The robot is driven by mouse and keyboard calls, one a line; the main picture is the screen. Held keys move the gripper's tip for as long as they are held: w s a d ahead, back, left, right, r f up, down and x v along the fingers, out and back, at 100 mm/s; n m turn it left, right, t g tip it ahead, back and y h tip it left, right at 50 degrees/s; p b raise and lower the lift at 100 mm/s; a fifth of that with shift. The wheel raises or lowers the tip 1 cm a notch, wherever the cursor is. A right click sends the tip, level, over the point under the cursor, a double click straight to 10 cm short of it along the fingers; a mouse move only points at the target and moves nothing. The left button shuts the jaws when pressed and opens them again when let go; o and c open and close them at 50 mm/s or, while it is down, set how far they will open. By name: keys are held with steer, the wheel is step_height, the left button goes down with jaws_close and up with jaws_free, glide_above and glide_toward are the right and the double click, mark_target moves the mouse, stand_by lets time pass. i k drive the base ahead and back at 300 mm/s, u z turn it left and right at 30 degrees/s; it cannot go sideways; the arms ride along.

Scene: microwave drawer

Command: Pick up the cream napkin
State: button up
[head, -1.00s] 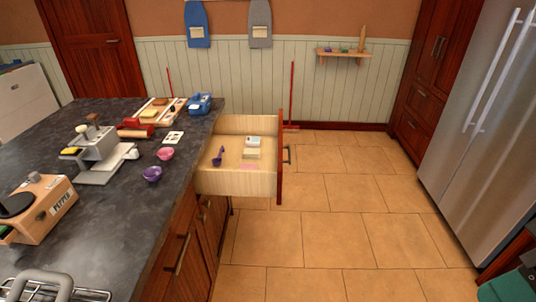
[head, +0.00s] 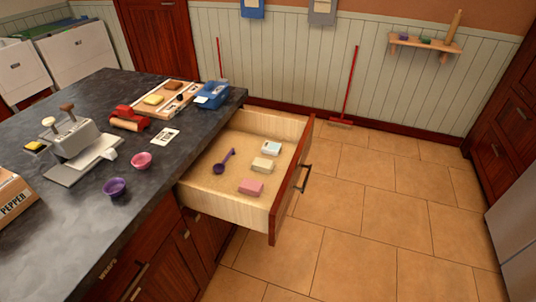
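A small cream block (head: 262,164), which looks like the folded cream napkin, lies in the open drawer (head: 228,205). A pink block (head: 251,187) lies nearer the drawer's front corner, apart from it. A white and teal item (head: 271,148) lies just behind the cream one. A purple scoop (head: 222,160) lies to its left in the drawer. Nothing appears to rest on the cream block. My gripper is not in view.
The dark counter (head: 75,222) left of the drawer holds a purple bowl (head: 116,187), a pink bowl (head: 141,160), a silver press (head: 72,150) and a blue item (head: 212,95). Tiled floor (head: 345,215) is open right of the drawer. A red broom (head: 348,95) leans on the back wall.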

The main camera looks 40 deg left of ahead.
mark_target(259, 164)
steer(key=u, duration=0.45)
steer(key=i, duration=0.85)
steer(key=u, duration=1.25)
steer(key=i, duration=0.55)
steer(key=u, duration=0.55)
